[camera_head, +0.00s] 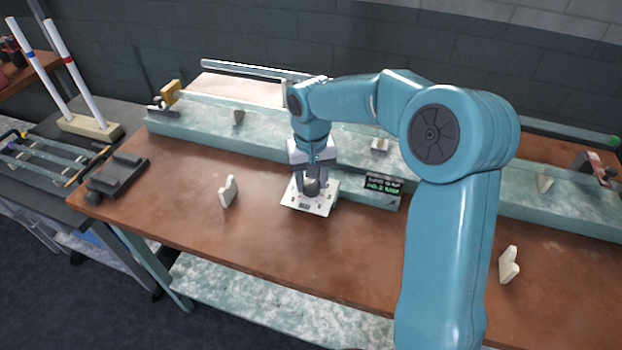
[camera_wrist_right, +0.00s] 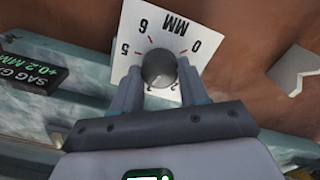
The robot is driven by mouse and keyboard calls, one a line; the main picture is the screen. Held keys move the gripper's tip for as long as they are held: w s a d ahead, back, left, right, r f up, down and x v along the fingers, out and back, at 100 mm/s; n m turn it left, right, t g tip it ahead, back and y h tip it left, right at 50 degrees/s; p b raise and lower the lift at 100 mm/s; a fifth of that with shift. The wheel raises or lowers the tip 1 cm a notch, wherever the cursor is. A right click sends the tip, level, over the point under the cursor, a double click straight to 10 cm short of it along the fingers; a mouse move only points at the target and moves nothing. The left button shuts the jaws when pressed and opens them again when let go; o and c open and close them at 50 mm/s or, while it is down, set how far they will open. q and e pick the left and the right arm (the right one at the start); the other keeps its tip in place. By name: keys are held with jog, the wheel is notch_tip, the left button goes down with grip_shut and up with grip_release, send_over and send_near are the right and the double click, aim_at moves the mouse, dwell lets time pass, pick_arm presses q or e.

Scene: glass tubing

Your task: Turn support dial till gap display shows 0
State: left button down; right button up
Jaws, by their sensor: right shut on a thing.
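The support dial has a white plate (camera_head: 321,207) on the brown bench top, and it also shows in the right wrist view (camera_wrist_right: 143,22). The plate carries red ticks, digits and "MM". Its round dark knob (camera_head: 312,186) stands at the plate's middle; from the wrist it is a grey disc (camera_wrist_right: 159,68). My right gripper (camera_head: 311,190) points down and is shut on the knob, one finger on each side. The gap display (camera_head: 383,190) is right of the dial; its green digits read about +0.2 MM in the wrist view (camera_wrist_right: 33,75). My left gripper is not in view.
A long pale-green marbled beam (camera_head: 205,130) lies behind the dial, with a glass tube (camera_head: 250,70) beyond it. A cream V-notched block (camera_head: 228,191) stands left of the dial, another (camera_head: 509,265) far right. A dark grey fixture (camera_head: 118,176) sits at the left edge.

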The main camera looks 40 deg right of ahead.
aim_at(311, 183)
jog(key=shift+m, duration=0.6)
jog(key=o, duration=1.1)
jog(key=shift+c, duration=0.2)
jog(key=shift+r, duration=0.1)
notch_tip(311, 183, up, 16)
jog(key=p, duration=0.2)
jog(key=shift+r, duration=0.1)
